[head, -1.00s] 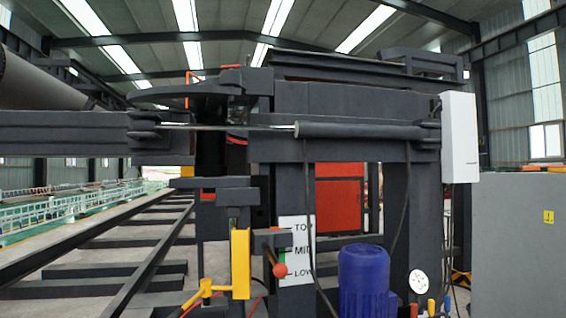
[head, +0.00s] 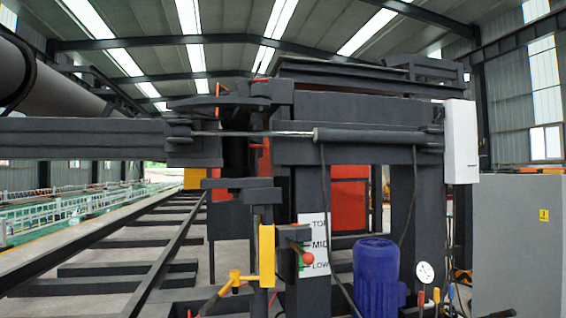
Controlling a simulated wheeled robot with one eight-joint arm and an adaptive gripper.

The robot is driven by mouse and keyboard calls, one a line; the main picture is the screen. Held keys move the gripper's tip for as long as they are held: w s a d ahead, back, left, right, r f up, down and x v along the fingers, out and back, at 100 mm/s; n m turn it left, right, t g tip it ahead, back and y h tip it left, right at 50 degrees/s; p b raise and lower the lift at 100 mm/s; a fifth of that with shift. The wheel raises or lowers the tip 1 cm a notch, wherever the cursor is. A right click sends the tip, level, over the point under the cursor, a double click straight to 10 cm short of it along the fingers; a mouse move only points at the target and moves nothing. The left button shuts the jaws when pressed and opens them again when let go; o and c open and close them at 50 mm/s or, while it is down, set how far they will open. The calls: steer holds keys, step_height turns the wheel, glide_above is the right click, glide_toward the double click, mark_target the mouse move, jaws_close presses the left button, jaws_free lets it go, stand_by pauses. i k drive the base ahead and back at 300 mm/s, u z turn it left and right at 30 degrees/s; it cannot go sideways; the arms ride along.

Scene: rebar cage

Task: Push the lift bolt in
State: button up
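A yellow upright bracket (head: 267,255) stands on the machine's front, left of a white sign (head: 314,245) marked TOP, MID and LOW. A yellow T-shaped handle (head: 235,281) sits low and left of the bracket. A lever with a red ball end (head: 308,258) lies in front of the sign, near its lower half. I cannot tell for sure which of these is the lift bolt, or how far in it sits. My gripper is not in view.
A dark beam (head: 85,138) reaches left from the machine, joined to a cylinder (head: 375,135). A blue motor (head: 378,280) and a gauge (head: 425,272) stand low at right. A grey cabinet (head: 520,240) fills the right edge. Floor rails (head: 160,270) lie at left.

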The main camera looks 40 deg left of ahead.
mark_target(308, 258)
steer(key=u, duration=2.5)
steer(key=k, duration=0.8)
steer(key=z, duration=1)
steer(key=i, duration=1)
